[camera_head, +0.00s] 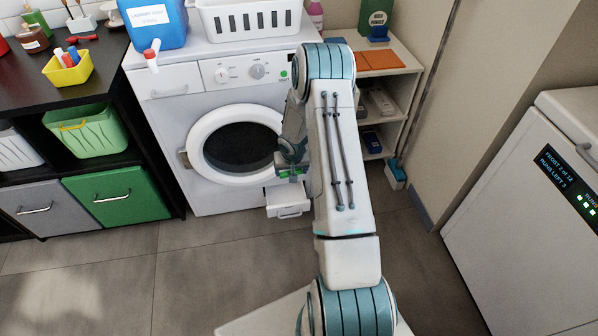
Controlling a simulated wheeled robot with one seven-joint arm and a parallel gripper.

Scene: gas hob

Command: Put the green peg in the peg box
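My gripper (290,162) hangs in front of the right side of the washing machine door, mostly hidden by my own arm and seen small. Something green (284,173) shows at its tip. I cannot tell whether this is the green peg, or whether the fingers are shut on it. No other green peg is clearly visible. A yellow box (68,75) with small red, blue and white pieces stands on the dark counter at the upper left. It may be the peg box. My gripper is well to the right of it.
The washing machine (165,110) carries a blue laundry soap container (155,22) and a white basket (245,20). A small white flap or drawer (287,205) juts out low on its front. A shelf (400,65) stands right. Floor at the lower left is clear.

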